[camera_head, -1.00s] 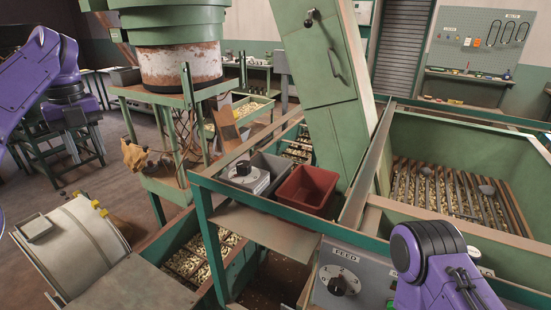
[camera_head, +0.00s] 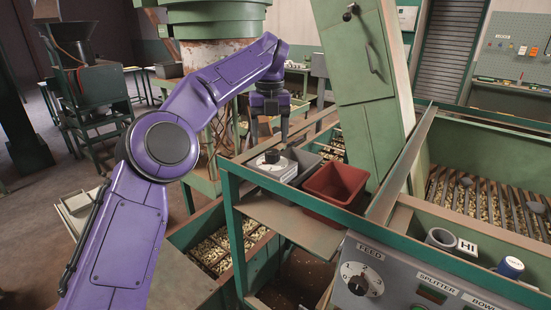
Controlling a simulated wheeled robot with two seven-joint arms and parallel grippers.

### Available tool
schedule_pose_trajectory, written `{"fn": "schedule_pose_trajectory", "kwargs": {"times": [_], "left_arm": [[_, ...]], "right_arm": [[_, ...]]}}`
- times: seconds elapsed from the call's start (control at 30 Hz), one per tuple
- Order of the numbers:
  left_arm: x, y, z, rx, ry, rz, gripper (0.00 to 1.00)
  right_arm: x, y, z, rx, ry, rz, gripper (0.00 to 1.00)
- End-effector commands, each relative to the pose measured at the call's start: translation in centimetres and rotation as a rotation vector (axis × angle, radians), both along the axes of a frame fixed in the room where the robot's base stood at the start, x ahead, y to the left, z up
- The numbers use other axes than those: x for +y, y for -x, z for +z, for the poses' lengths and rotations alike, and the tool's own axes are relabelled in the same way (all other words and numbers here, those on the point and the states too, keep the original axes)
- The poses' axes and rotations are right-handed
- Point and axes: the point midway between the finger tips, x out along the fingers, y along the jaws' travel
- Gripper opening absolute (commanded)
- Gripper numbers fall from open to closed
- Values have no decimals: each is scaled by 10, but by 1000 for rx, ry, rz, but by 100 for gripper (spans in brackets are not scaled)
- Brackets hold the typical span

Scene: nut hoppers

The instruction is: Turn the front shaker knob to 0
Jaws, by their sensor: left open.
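A second black knob (camera_head: 358,285) with a numbered dial sits on the grey front panel under the label FEED. No label that I can read says shaker. My right gripper is not in view.
The grey panel (camera_head: 400,290) also carries SPLITTER and BOWL labels. A HI block (camera_head: 467,247) lies on the ledge at right.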

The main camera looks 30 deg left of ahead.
Motion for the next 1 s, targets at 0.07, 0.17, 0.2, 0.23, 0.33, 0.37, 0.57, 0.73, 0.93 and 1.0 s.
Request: {"fn": "schedule_pose_trajectory", "kwargs": {"times": [0.07,0.17,0.2,0.23,0.33,0.37,0.57,0.73,0.93,1.0], "left_arm": [[-1,0,-21,2,3,-3,67],[-2,-1,-33,2,1,-4,67],[-2,-1,-36,-1,1,-5,67],[-2,-1,-38,0,0,-4,67],[-2,-1,-41,-1,2,-3,67],[-2,-1,-42,-1,2,-3,67],[-2,-1,-41,-1,1,-2,60],[-2,-1,-41,-1,1,-2,11],[-2,-1,-41,-1,1,3,11],[-2,-1,-42,-1,1,16,11]], "right_arm": [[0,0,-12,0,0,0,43],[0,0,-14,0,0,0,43],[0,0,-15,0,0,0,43],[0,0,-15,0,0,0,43],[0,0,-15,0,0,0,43],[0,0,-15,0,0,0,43],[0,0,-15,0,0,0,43],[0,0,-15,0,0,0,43],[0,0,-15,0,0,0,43],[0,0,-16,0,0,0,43]]}}
